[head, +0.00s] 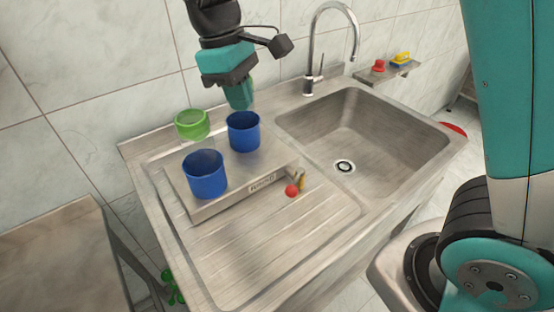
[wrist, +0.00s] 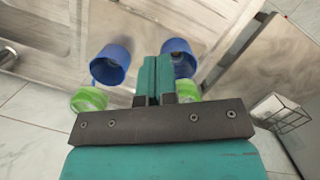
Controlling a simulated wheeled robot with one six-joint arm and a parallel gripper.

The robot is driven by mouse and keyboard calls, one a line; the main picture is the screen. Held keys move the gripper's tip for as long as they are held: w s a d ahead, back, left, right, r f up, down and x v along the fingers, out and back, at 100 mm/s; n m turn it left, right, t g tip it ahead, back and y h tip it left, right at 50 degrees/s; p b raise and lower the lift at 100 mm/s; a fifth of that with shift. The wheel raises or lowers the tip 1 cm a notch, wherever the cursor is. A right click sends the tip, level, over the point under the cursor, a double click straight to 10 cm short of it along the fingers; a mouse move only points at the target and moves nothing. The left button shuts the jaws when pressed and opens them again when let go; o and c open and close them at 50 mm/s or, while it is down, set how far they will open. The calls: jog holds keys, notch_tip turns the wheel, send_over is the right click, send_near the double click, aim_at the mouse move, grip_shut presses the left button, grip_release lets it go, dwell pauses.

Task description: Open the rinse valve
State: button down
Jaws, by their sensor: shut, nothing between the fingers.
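In the head view, a small brass valve (head: 301,181) with a red ball knob (head: 291,190) sits at the front right of a raised metal box (head: 226,197) on the drainboard. A green handwheel (head: 173,288) is low beside the sink's left leg. I cannot tell for certain which one is the rinse valve. My gripper (head: 240,104) points down above the back of the box, behind the right blue cup, apart from both valve parts. In the wrist view my gripper (wrist: 157,60) has its fingers together, empty. Neither valve part is clear there.
A tall faucet (head: 311,70) and sink basin (head: 405,135) are at right. A table (head: 50,250) is at left. The front drainboard is clear.

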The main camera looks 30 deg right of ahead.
aim_at(296, 180)
jog(key=w, duration=0.1)
jog(key=w+a, duration=0.1)
jog(key=w+a+p, duration=0.1)
jog(key=shift+r+g+h, duration=0.3)
jog(key=shift+h, duration=0.1)
jog(key=s+d+r+p+x, duration=0.1)
jog(key=p+x, duration=0.3)
jog(key=x, duration=1.8)
jog(key=shift+s+d+p, duration=0.4)
jog(key=shift+s+d, duration=0.3)
jog(key=shift+d, duration=0.05)
